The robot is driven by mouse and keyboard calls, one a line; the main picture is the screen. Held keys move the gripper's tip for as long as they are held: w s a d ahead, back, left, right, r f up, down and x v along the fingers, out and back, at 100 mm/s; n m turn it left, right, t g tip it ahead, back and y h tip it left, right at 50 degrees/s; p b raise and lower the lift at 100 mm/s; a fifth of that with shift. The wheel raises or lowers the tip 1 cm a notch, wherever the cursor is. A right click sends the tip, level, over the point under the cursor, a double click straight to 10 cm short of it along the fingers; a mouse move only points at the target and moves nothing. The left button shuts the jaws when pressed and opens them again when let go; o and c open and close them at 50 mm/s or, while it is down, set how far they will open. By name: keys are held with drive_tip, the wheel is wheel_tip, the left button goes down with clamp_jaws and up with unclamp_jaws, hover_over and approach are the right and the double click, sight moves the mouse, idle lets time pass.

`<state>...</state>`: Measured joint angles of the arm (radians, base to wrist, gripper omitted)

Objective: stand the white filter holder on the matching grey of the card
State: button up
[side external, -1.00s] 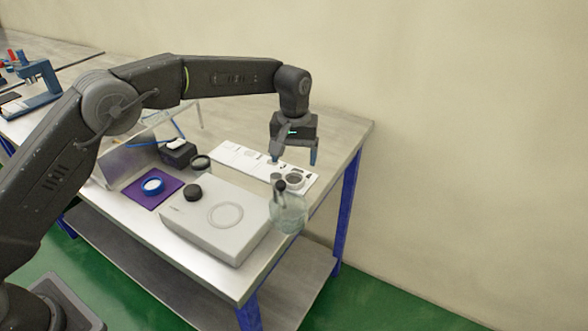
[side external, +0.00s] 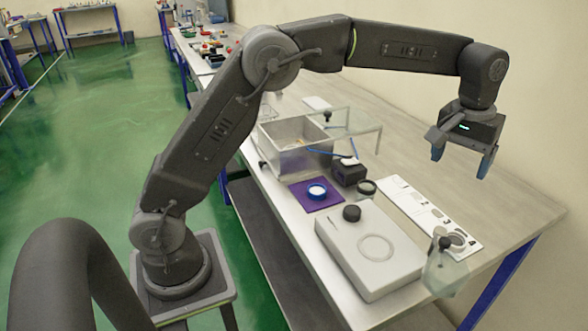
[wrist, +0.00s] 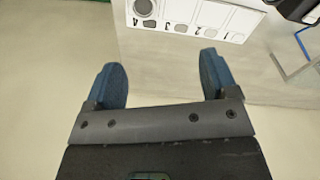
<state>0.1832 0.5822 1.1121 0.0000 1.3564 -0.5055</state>
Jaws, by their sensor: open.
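The white card (side external: 399,196) with grey circles and numbers lies along the bench. My gripper (side external: 461,160) is open and empty, well above the bench and apart from the holder. Its two blue fingers (wrist: 162,75) show nothing between them.
A white box (side external: 369,252) with a black knob (side external: 352,213) stands beside the card. A clear vessel with a black cap (side external: 446,271) is close by. A purple mat (side external: 300,197) bears a blue-rimmed white disc (side external: 317,191). A dark ring (side external: 366,187) stands near a black device (side external: 347,173).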

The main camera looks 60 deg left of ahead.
drive_tip(key=s+a+r+m+t, duration=0.1)
drive_tip(key=s+a+r, duration=0.2)
drive_tip(key=s, duration=0.5)
drive_tip(key=s+a+r+m+t, duration=0.1)
drive_tip(key=s+a+r, duration=0.3)
drive_tip(key=s, duration=0.4)
drive_tip(key=s+a+f+t, duration=0.1)
drive_tip(key=s+f, duration=0.2)
drive_tip(key=s, duration=0.4)
drive_tip(key=s+a+f+m+t, duration=0.1)
drive_tip(key=s+f, duration=0.2)
drive_tip(key=s, duration=0.5)
drive_tip(key=shift+s+a+f+m+t, duration=0.25)
drive_tip(key=shift+a+f+m+t, duration=0.05)
drive_tip(key=shift+f, duration=0.05)
